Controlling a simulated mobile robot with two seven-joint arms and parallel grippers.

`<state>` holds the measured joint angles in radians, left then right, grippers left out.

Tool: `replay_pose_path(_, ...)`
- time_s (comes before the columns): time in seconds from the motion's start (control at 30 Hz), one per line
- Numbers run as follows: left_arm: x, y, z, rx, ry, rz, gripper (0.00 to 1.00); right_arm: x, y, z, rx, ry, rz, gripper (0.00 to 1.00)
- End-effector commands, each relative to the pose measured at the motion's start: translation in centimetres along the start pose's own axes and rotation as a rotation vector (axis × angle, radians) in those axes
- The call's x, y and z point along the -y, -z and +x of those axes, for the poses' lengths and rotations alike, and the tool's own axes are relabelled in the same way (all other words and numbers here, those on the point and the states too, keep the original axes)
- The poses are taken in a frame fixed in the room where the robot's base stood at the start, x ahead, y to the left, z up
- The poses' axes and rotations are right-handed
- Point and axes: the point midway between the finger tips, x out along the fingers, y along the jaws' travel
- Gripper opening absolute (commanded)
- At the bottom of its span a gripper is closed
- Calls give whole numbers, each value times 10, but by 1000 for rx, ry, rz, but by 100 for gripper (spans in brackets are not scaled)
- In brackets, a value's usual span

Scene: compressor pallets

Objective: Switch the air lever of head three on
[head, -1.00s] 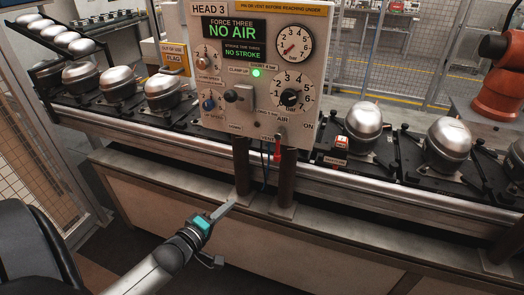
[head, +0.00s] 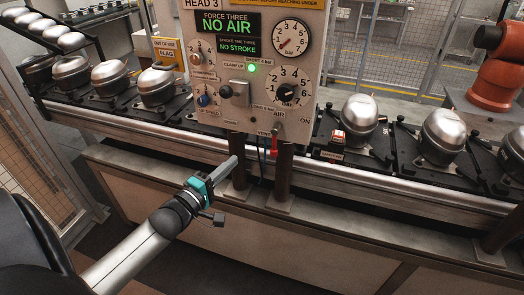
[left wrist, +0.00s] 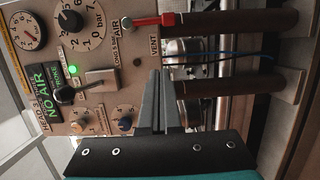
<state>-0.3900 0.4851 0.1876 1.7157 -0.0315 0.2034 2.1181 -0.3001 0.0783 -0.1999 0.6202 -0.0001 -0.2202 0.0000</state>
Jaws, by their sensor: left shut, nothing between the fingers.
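The head three panel (head: 217,95) stands in the middle of the head view. Its display reads "NO AIR" and "NO STROKE". The red air lever (head: 274,147) hangs down at the panel's lower right, near the "VENT" label, with "ON" marked to its right. In the left wrist view the same lever (left wrist: 150,21) shows at the top, with the picture turned sideways. My left gripper (head: 233,162) is shut and empty, below and left of the lever, apart from it. Its fingers (left wrist: 158,80) also show in the left wrist view. My right gripper is not in view.
Two brown posts (head: 284,180) hold the panel above the conveyor's front ledge (head: 330,215). A thin dark cable hangs between them. Silver compressors (head: 358,122) stand on pallets on both sides. A green lamp (head: 252,68) glows. Space before the ledge is free.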

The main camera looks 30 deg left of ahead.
Motion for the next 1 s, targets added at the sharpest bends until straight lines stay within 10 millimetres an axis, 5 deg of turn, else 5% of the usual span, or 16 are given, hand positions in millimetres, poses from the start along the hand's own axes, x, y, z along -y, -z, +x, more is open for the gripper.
replay_pose_path(0.57, 0, 1, 85, -1, -1, 2, 0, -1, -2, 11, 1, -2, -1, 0)
replay_pose_path(0.73, 0, -26, 89, 0, 0, -3, 0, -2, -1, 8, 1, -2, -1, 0)
replay_pose_path(1.0, 0, -39, 93, 0, 0, 0, 0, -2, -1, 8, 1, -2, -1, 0)
